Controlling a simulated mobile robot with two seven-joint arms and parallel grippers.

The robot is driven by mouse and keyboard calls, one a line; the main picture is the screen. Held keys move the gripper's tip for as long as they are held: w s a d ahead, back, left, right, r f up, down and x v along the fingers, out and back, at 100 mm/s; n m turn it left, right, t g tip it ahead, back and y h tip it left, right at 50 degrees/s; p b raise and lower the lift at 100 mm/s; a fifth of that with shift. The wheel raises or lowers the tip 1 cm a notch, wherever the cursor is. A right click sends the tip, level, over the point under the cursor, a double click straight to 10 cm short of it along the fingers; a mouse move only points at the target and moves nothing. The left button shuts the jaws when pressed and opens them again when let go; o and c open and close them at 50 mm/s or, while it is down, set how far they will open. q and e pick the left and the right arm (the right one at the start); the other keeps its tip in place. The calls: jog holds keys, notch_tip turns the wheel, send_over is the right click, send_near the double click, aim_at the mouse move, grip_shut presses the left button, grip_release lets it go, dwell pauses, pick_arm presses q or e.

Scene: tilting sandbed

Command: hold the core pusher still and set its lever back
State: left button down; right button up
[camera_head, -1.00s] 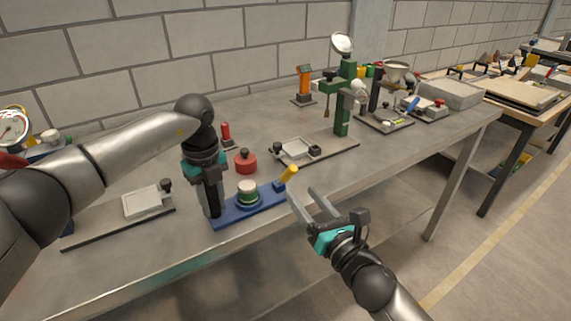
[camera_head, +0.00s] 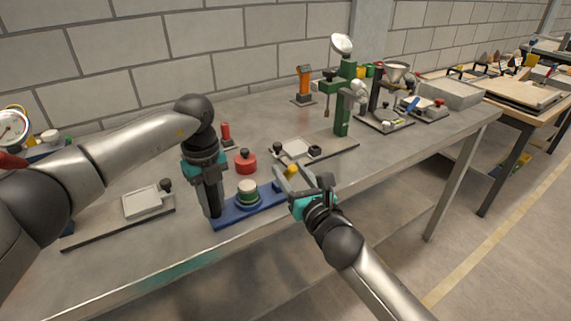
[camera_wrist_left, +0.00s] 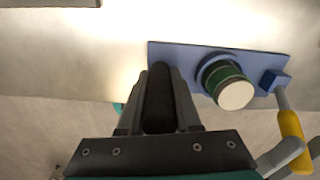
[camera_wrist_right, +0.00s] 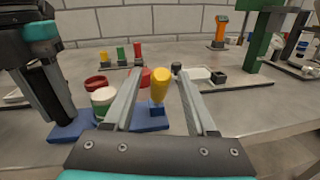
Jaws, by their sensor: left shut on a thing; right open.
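The core pusher has a blue base (camera_head: 235,217), a green and white cylinder (camera_head: 248,192) on its middle, and a black post at its left end. My left gripper (camera_head: 212,200) is shut on this post (camera_wrist_left: 159,98). A lever with a yellow handle (camera_head: 291,171) rises from a blue block (camera_wrist_left: 274,81) at the right end, tilted outward from the cylinder. My right gripper (camera_wrist_right: 160,78) is open. In the right wrist view the yellow handle shows between its two fingers; I cannot tell whether they touch it.
A red round part (camera_head: 245,163) stands behind the pusher. A tray fixture (camera_head: 143,203) lies to the left, another (camera_head: 297,150) behind to the right. A green stand (camera_head: 344,105) rises further right. The table's front edge (camera_head: 230,242) runs close in front of the pusher.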

jog(key=shift+x, duration=1.6)
grip_shut()
dwell(0.3)
